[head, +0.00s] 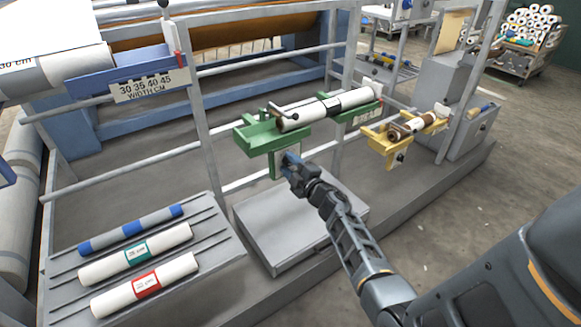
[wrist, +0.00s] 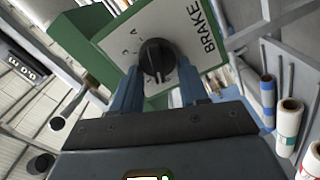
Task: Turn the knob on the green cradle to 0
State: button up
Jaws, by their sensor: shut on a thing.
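The green cradle (head: 258,140) is at the centre of the head view, with a white roll on a shaft resting across it. Its black knob (wrist: 157,58) shows in the wrist view on a white plate (wrist: 190,25) marked BRAKE. Small scale marks stand around the knob, but I cannot read them all or tell its exact setting. My gripper (wrist: 160,84) has its two blue fingers on either side of the knob, shut on it. In the head view my gripper (head: 287,163) is at the cradle's lower front and hides the knob.
A yellow cradle (head: 378,140) with a brown-ended roll is to the right. A grey box (head: 290,235) lies below my arm. A sloped rack (head: 215,240) with three rolls is at lower left. Grey rails run behind the cradles. Open floor lies to the right.

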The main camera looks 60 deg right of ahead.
jog(key=shift+f+n+b, duration=0.2)
jog(key=shift+n+b, duration=0.2)
jog(key=shift+n, duration=0.7)
jog(key=shift+a, duration=0.1)
jog(key=o, duration=1)
jog(key=shift+o, duration=0.2)
jog(key=shift+s, duration=0.1)
jog(key=v, duration=0.7)
jog(key=shift+s, duration=0.3)
jog(key=shift+a, duration=0.15)
